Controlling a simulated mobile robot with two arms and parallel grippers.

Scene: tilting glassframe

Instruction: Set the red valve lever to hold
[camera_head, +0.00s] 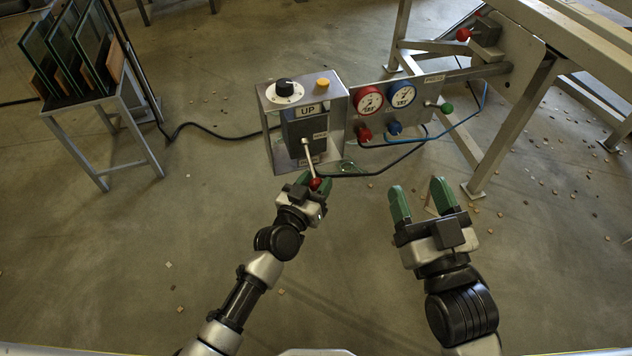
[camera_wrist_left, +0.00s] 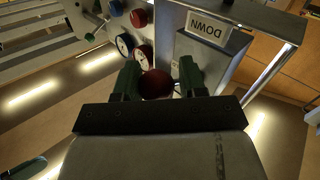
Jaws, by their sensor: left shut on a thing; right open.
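The valve lever, a pale rod (camera_head: 308,156) with a red ball knob (camera_head: 315,183), comes out of the dark valve block (camera_head: 300,133) on the metal bracket. The rod slants down toward me, at the lower end of the block. My left gripper (camera_head: 315,182) is shut on the red knob. In the left wrist view the knob (camera_wrist_left: 156,85) sits between the green fingers. An "UP" label (camera_head: 307,110) is at the block's top; a "DOWN" label (camera_wrist_left: 208,28) shows in the wrist view. A small middle label (camera_head: 320,135) is too small to read. My right gripper (camera_head: 420,192) is open and empty.
A black dial (camera_head: 285,87) and yellow button (camera_head: 323,83) top the bracket. Two gauges, red-rimmed (camera_head: 369,99) and blue-rimmed (camera_head: 400,95), stand to its right with coloured knobs and hoses below. Glass panes (camera_head: 66,50) stand on a left-hand stand.

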